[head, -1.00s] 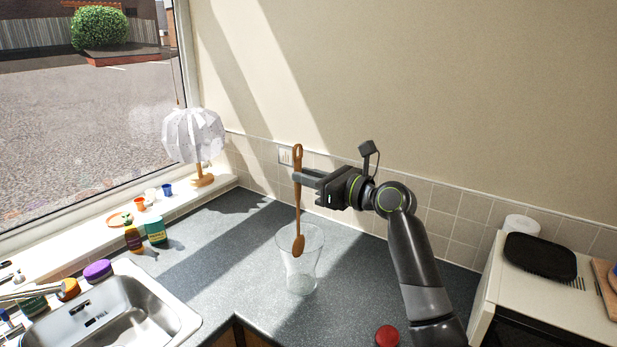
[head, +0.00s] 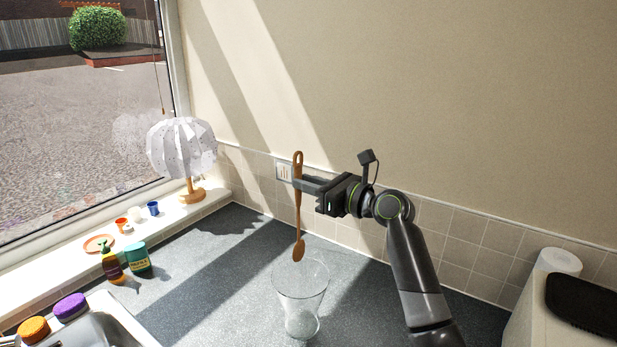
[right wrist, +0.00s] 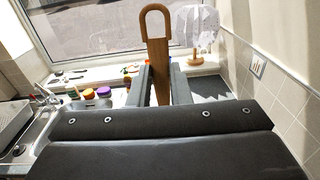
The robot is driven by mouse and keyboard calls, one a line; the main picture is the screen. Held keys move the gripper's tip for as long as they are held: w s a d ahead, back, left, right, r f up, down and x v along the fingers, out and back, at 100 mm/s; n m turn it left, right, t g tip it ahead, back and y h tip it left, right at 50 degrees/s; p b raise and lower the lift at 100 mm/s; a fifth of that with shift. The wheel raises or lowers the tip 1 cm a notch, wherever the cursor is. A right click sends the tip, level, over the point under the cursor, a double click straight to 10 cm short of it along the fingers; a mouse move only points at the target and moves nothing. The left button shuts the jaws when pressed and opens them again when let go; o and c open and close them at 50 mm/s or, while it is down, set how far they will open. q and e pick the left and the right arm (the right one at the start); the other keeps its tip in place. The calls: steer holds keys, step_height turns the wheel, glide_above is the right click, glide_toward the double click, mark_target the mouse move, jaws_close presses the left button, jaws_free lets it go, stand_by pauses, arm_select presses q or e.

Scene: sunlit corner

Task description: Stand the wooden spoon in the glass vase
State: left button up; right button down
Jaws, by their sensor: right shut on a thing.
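The wooden spoon (head: 298,222) hangs upright, handle loop up and bowl down, in my right gripper (head: 301,184). The gripper is shut on the upper handle and reaches in from the right. In the right wrist view the spoon's looped handle (right wrist: 157,50) stands between the two fingers (right wrist: 160,85). The clear glass vase (head: 300,302) stands upright on the counter below. The spoon's bowl shows at the vase's far rim in the head view, with its tip about level with the rim; its exact depth relative to the opening is hard to tell. My left gripper is not in view.
A lamp (head: 182,150), small cups and a plate (head: 98,244) line the windowsill at left. Two bottles (head: 137,257) stand on the counter near the sink (head: 108,325). A white appliance (head: 535,305) is at right. The counter around the vase is clear.

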step_height(320, 180, down, 3)
steer(key=b, duration=0.5)
glide_above(302, 243)
steer(key=v, duration=0.2)
steer(key=shift+f, duration=3.05)
arm_select(q)
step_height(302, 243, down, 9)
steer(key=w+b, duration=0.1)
steer(key=b, duration=0.2)
arm_select(e)
steer(key=shift+f, duration=4)
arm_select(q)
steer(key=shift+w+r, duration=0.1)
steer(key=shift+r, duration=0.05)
arm_select(e)
steer(key=c, duration=1.3)
jaws_free()
steer(key=shift+o, duration=0.2)
